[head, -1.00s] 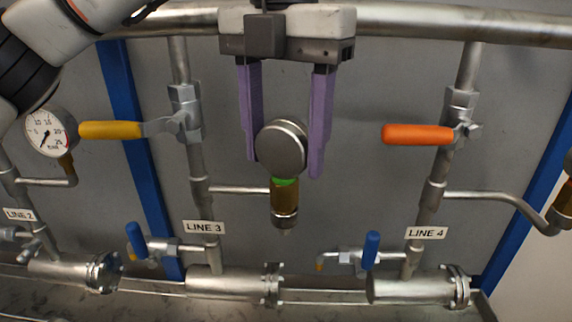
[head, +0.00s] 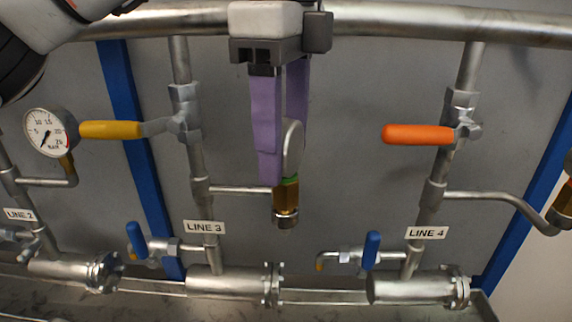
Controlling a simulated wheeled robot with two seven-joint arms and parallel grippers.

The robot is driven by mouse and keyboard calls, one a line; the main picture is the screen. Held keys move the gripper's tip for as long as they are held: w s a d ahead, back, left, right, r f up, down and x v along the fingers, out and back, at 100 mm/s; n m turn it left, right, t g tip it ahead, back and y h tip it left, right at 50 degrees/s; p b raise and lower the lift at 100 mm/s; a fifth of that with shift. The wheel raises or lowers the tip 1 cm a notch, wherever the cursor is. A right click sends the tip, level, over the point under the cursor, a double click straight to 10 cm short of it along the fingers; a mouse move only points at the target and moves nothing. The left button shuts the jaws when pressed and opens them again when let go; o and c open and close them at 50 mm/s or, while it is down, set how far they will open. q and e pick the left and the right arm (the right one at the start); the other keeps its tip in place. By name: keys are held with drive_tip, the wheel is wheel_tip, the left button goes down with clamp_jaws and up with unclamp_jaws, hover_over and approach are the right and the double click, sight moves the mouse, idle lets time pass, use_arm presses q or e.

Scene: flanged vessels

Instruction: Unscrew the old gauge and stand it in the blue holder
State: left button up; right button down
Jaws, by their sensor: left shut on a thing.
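The old gauge (head: 294,150) is at Line 3 in the head view, upright on a brass fitting (head: 286,197) at the end of a short side pipe. A green ring shows at the gauge's base. The gauge is turned nearly edge-on, and its dial face is not visible. My left gripper (head: 282,150) comes down from above with its purple fingers shut on the gauge's round body; the nearer finger hides part of it. I cannot tell how far the thread is engaged. The blue holder and my right gripper are not in view.
A yellow-handled valve (head: 110,129) and another gauge (head: 50,132) are on the left. An orange-handled valve (head: 425,134) is on the right. A thick horizontal pipe (head: 450,23) runs behind my gripper. Below are small blue-handled valves (head: 371,250) and flanged vessels (head: 232,282).

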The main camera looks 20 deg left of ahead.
use_arm(q)
drive_tip(key=o, duration=1.2)
drive_tip(key=shift+o, duration=0.2)
wheel_tip(320, 180, up, 10)
drive_tip(key=p, duration=0.2)
drive_tip(key=shift+r+p, duration=0.25)
drive_tip(key=shift+p, duration=0.1)
